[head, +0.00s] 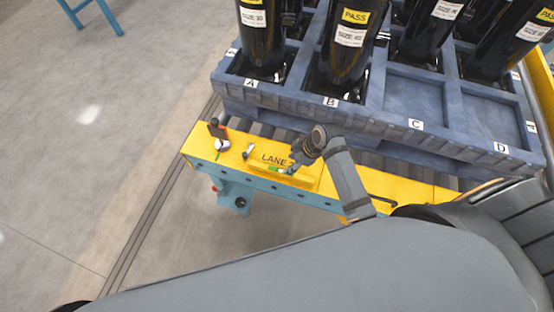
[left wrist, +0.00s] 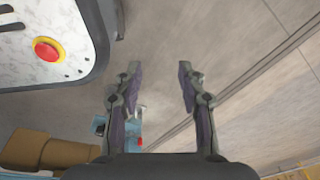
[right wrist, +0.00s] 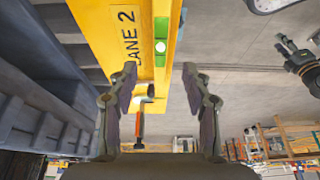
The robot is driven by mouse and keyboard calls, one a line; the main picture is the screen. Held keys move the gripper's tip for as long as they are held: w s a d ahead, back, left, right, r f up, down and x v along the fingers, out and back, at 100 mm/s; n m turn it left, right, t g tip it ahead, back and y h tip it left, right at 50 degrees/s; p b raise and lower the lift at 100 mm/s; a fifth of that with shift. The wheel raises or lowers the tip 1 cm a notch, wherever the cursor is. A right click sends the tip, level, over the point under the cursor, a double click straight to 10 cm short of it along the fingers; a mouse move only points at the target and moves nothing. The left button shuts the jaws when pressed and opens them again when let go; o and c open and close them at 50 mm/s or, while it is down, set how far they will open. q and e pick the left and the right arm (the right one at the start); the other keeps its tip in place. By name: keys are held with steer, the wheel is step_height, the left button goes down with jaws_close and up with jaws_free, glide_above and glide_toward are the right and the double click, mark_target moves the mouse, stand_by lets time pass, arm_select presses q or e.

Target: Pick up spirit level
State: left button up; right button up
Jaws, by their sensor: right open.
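The spirit level is a yellow bar with a green vial, lying along the yellow lane beam by the "LANE 2" lettering. In the head view the spirit level (head: 262,167) is partly hidden by my right gripper (head: 293,167), which is over its right part. In the right wrist view the spirit level (right wrist: 161,66) runs up from between the fingertips of my right gripper (right wrist: 159,78). That gripper is open; I cannot tell whether its fingers touch the level.
A blue-grey pallet (head: 378,122) with black cylinders stands close behind. In the left wrist view a red button (left wrist: 47,50) sits on a pale panel.

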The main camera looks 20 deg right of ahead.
mark_target(282, 171)
steer(key=shift+s+a+f, duration=0.15)
steer(key=shift+a+f, duration=0.1)
steer(key=shift+f, duration=0.35)
steer(key=x, duration=0.3)
steer(key=shift+b, duration=0.4)
steer(key=shift+a+f, duration=0.1)
steer(key=shift+f, duration=0.2)
steer(key=shift+x, duration=0.85)
steer(key=b+x, duration=0.1)
steer(key=x, duration=0.2)
steer(key=shift+w, duration=0.2)
steer(key=shift+w+f, duration=0.1)
steer(key=shift+f, duration=0.2)
arm_select(q)
steer(key=shift+g, duration=0.3)
steer(key=s, duration=0.1)
steer(key=s+f, duration=0.1)
steer(key=s, duration=0.1)
steer(key=s+f, duration=0.1)
steer(key=shift+s+f, duration=0.1)
steer(key=shift+s, duration=0.15)
arm_select(e)
jaws_close()
